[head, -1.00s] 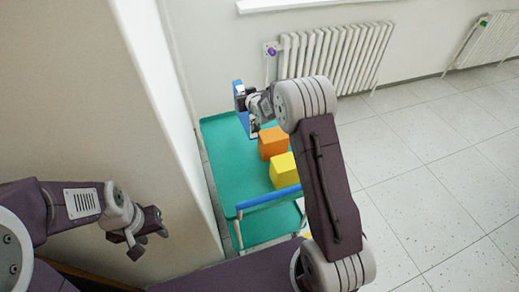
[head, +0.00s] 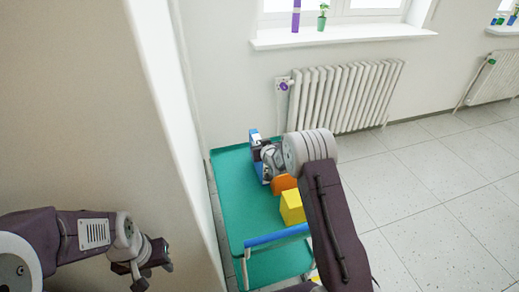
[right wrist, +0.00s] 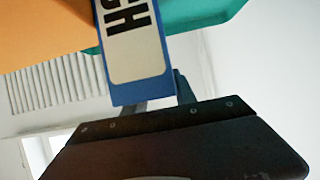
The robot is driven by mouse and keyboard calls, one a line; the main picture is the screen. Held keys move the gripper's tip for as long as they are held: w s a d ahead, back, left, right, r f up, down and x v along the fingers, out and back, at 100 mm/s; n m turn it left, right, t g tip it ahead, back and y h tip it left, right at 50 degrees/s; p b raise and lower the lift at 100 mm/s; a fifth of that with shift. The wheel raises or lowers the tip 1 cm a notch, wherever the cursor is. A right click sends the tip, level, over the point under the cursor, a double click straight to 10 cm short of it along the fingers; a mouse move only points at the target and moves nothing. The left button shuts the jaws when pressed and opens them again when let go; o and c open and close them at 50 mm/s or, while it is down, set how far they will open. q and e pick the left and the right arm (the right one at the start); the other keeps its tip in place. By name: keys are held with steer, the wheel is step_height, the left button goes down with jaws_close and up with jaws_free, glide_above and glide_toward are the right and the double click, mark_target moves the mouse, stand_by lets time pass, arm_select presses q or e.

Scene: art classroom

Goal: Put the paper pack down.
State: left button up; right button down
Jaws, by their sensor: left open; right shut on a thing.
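My right gripper (head: 262,157) is shut on the paper pack (head: 255,136), a blue pack with a white label. It holds the pack upright at the far end of the green trolley top (head: 232,200), by the orange block (head: 284,183). In the right wrist view, the pack (right wrist: 138,60) shows large dark letters and sits between the fingers (right wrist: 157,98). I cannot tell whether its lower edge touches the trolley. My left gripper (head: 154,274) is open and empty at the lower left, in front of the wall.
A yellow block (head: 292,208) stands nearer on the trolley, with a blue handle bar (head: 277,236) at its near end. The left part of the top is clear. A wall (head: 165,120) runs close along the left. A radiator (head: 345,97) is behind.

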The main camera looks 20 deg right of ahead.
steer(key=shift+w+f, duration=0.15)
steer(key=shift+f, duration=0.4)
steer(key=shift+f, duration=0.2)
steer(key=c, duration=1)
jaws_free()
steer(key=shift+r, duration=0.1)
steer(key=p+v, duration=0.1)
steer(key=v, duration=1.1)
steer(key=shift+p, duration=0.35)
